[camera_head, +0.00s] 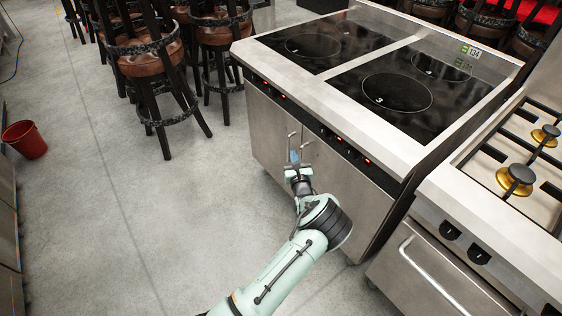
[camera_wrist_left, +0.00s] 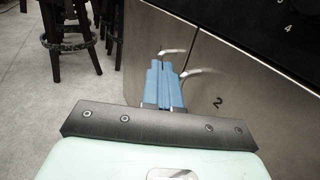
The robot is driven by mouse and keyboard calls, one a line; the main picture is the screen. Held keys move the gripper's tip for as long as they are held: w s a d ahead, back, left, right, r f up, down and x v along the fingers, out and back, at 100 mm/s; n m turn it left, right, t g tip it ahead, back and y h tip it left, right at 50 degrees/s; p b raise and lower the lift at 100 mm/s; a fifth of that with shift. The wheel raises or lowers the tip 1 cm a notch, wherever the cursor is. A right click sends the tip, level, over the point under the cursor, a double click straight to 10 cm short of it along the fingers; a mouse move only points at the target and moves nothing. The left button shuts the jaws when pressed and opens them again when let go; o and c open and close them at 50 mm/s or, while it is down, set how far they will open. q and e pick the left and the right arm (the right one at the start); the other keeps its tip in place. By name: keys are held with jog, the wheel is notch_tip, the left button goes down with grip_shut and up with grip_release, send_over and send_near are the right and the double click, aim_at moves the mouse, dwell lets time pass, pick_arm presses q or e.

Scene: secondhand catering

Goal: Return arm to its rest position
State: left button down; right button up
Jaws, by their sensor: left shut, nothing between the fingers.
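My left arm reaches in from the bottom of the head view. Its gripper (camera_head: 294,157) is in front of the steel cabinet doors (camera_head: 341,192) below the induction cooktop, close to two small door handles. In the left wrist view the blue fingers (camera_wrist_left: 164,86) are together with nothing between them. The two metal handles (camera_wrist_left: 190,73) show just beyond the fingertips; I cannot tell whether the fingers touch them. Both cabinet doors look closed. My right gripper is not in view.
The black induction cooktop (camera_head: 396,92) stands above the cabinet. A gas stove (camera_head: 514,180) with an oven handle is at the right. Bar stools (camera_head: 150,62) stand at the back left, a red bucket (camera_head: 25,139) at the far left. The grey floor (camera_head: 135,220) between is clear.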

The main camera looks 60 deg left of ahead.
pick_arm(q)
jog(key=shift+s+d+p, duration=0.1)
jog(key=shift+s+p, duration=0.2)
jog(key=shift+s, duration=2.05)
